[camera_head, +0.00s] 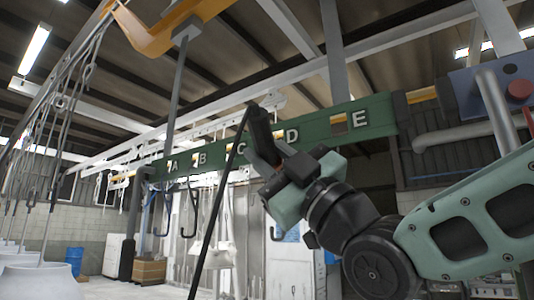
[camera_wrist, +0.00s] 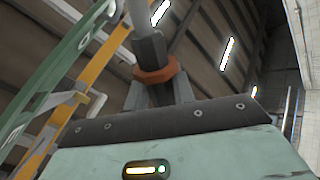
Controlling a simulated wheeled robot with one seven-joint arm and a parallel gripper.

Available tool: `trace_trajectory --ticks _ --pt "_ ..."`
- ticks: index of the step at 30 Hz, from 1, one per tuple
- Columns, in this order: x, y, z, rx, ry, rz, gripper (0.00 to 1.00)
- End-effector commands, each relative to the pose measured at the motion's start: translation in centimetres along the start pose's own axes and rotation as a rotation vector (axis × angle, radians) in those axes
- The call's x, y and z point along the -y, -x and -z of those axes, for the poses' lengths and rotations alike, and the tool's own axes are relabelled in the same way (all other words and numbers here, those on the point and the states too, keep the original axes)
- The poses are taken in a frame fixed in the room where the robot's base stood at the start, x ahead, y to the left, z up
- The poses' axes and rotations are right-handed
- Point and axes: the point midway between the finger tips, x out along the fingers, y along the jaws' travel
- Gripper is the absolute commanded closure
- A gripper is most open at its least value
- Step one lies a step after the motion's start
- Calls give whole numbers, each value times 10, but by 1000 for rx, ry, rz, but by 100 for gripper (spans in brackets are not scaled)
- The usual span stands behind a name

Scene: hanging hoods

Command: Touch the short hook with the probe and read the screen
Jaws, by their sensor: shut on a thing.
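My gripper (camera_head: 266,150) is raised in front of the green beam, around the letters C and D. In the wrist view its fingers (camera_wrist: 160,92) are shut on the probe (camera_wrist: 150,50), which has a dark body, an orange collar and a grey shaft pointing up out of view. Dark hooks hang below the beam near A (camera_head: 166,210) and B (camera_head: 190,205). I cannot tell which hook is the short one, and my arm hides part of the area under D and E. No contact between probe and hook shows. No readable screen shows.
The green beam (camera_head: 370,116) carries the letters A to E. A long thin dark rod (camera_head: 215,212) slants down before it. An orange overhead part (camera_head: 165,28) is above. White hanging hoods (camera_head: 40,283) stand at the left. A box with a red button (camera_head: 519,88) is at upper right.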

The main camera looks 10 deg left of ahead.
Motion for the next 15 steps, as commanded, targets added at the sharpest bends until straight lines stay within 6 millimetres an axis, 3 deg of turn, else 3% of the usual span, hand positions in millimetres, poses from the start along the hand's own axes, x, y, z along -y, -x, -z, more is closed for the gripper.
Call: trace_trajectory --ticks 15 --pt "0 0 -8 0 1 -1 100"
